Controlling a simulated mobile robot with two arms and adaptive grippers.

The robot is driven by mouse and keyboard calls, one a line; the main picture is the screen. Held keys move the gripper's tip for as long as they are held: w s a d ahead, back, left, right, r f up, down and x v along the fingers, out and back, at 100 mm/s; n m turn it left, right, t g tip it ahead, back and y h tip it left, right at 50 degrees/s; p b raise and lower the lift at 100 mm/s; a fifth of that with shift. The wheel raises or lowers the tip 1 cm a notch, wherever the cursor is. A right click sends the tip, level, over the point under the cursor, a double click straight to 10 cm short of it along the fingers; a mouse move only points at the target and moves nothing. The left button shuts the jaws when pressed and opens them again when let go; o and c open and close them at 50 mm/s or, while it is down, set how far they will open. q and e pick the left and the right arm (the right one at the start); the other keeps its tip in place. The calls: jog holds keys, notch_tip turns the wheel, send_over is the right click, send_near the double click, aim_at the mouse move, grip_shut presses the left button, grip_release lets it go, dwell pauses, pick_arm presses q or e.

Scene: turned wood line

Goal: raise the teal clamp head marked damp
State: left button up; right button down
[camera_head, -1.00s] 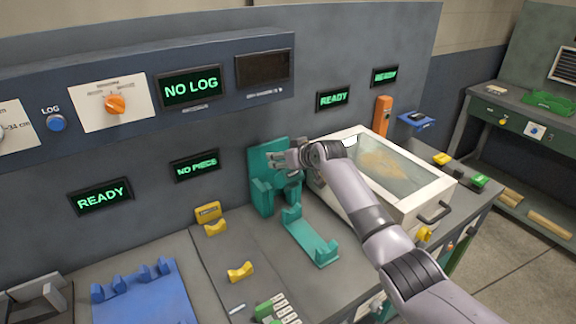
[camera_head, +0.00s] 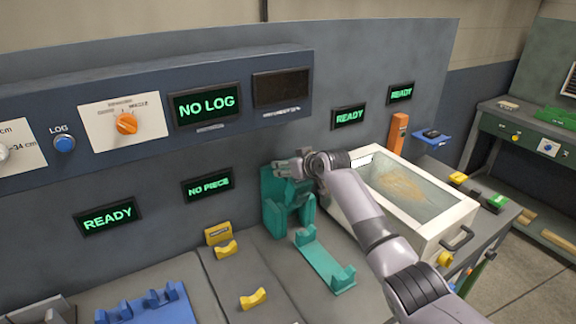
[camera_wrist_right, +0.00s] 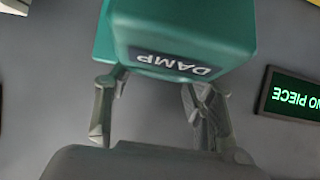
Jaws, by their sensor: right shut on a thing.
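The teal clamp head (camera_wrist_right: 185,28) fills the upper middle of the right wrist view, with a dark label reading DAMP on its near face. My right gripper (camera_wrist_right: 155,88) has one finger on each side of its lower part and is shut on it. In the head view the right gripper (camera_head: 292,168) is at the top of the upright teal clamp stand (camera_head: 272,215), against the wall panel. The gripper and wrist partly hide the head there. My left gripper is not in view.
A teal cradle (camera_head: 322,262) lies in front of the stand. A white glass-topped box (camera_head: 460,222) stands close on the right. Yellow supports (camera_head: 253,299) and a blue rack (camera_head: 150,306) are to the left. The NO PIECE display (camera_head: 208,186) is on the wall.

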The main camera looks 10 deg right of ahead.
jog(key=shift+s+d+f, duration=0.1)
jog(key=shift+f, duration=0.35)
jog(key=shift+s+d+f, duration=0.1)
jog(key=shift+f, duration=0.35)
jog(key=c, duration=1.1)
grip_release()
jog(key=shift+o, duration=1.3)
jog(key=shift+w+d+f, duration=0.1)
jog(key=shift+w, duration=0.35)
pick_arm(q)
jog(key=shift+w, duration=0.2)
pick_arm(e)
jog(key=shift+s+r, duration=0.15)
jog(key=shift+r, duration=0.15)
jog(key=v, duration=1.2)
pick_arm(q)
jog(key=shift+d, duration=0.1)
